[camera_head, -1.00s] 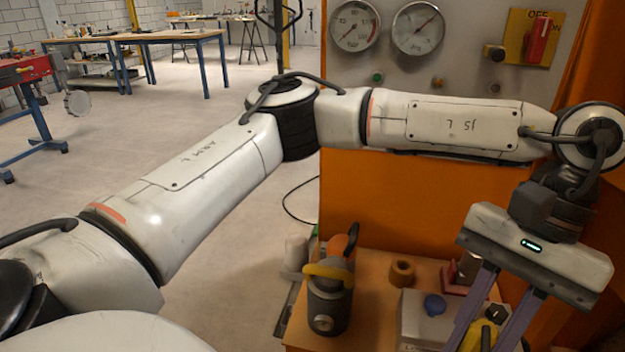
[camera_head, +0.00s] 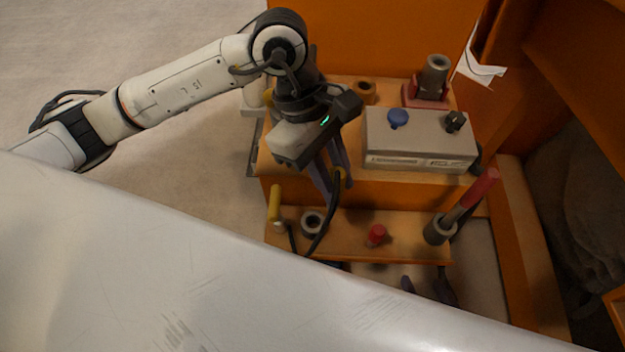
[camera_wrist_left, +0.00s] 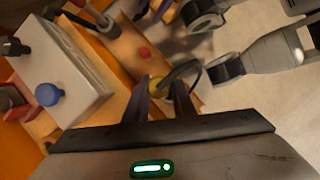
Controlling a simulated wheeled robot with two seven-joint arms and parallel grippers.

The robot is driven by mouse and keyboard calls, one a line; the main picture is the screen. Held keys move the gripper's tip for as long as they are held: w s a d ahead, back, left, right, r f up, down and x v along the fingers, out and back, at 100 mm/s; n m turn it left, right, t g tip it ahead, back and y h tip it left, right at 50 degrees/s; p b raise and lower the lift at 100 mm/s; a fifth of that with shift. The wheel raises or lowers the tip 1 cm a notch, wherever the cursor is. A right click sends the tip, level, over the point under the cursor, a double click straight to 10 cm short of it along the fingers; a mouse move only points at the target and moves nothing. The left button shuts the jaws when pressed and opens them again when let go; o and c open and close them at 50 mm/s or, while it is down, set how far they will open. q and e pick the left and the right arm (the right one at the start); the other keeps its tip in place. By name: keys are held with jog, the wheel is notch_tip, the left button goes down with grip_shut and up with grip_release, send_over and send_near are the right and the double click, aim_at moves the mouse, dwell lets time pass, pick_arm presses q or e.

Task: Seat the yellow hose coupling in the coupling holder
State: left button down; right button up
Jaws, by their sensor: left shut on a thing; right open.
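My left gripper (camera_head: 333,188) is shut on the yellow hose coupling, above the front of the orange bench. The yellow coupling (camera_wrist_left: 157,84) shows between the fingertips in the left wrist view, with its black hose (camera_wrist_left: 182,72) curving away. In the head view the fingers mostly hide the coupling, and the hose hangs below. I cannot tell for sure which part is the coupling holder: a dark ring (camera_head: 312,222) sits on the lower shelf, and a grey cylinder on a red base (camera_head: 427,92) stands at the back. My right gripper (camera_head: 427,284) shows only as two separated dark fingertips.
A grey box (camera_head: 420,140) with a blue knob (camera_head: 398,118) and a black knob stands right of my left gripper. The lower shelf (camera_head: 345,240) carries a red knob (camera_head: 377,235), a yellow handle (camera_head: 275,204) and a grey cup (camera_head: 439,230) with a red-handled rod.

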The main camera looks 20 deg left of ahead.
pick_arm(q)
jog(key=a+f+n+t, duration=0.1)
jog(key=n, duration=0.1)
jog(key=a+f+n+t, duration=0.1)
jog(key=n, duration=0.2)
jog(key=a+f+n+t, duration=0.1)
jog(key=a+n, duration=0.1)
jog(key=shift+w+f, duration=0.2)
jog(key=shift+f, duration=0.15)
notch_tip(320, 180, down, 6)
jog(key=b, duration=0.6)
jog(key=shift+r, duration=0.15)
pick_arm(e)
jog(key=shift+w+a+f+m+t, duration=0.15)
jog(key=shift+a+f, duration=0.1)
jog(key=shift+f, duration=0.3)
jog(key=shift+w+a+f+m+t, duration=0.15)
jog(key=shift+a+f, duration=0.1)
jog(key=shift+f, duration=0.3)
pick_arm(q)
jog(key=shift+b, duration=0.5)
pick_arm(e)
jog(key=shift+s+f, duration=0.15)
jog(key=shift+f, duration=0.45)
pick_arm(q)
jog(key=shift+f+b, duration=0.6)
jog(key=shift+f, duration=0.1)
pick_arm(e)
jog(key=shift+f, duration=0.65)
